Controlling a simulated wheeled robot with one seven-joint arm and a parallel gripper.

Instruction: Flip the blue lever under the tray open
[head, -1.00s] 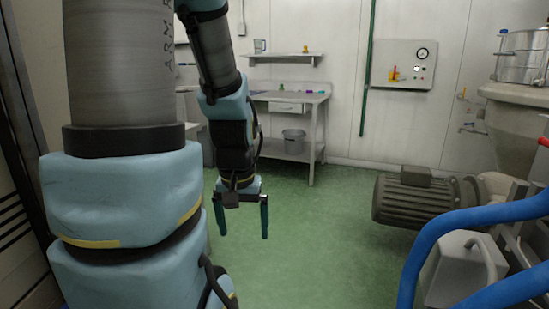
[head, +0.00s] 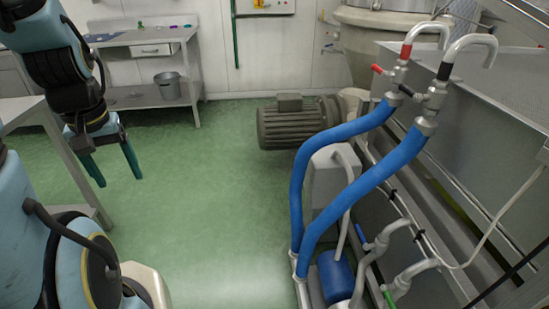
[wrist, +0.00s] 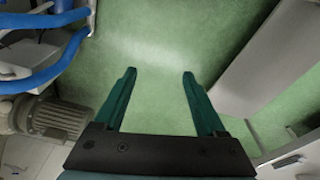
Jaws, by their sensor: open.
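A small blue handle (head: 362,237) shows in the head view, on the low pipes below the large steel trough (head: 490,85) at the right. It is too small to tell its exact position. I cannot tell which part is the tray. My gripper (head: 120,181) is at the left of the head view, fingers pointing down, apart from the machine. It is open and empty above the green floor. The wrist view also shows the open fingers (wrist: 159,74), with only floor between them.
Two thick blue hoses (head: 353,190) arch up to taps with red and black handles. A green handle (head: 389,299) sits low on the pipes. A grey motor (head: 296,123) stands behind. A steel table (head: 30,112) is near my arm. The floor between is clear.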

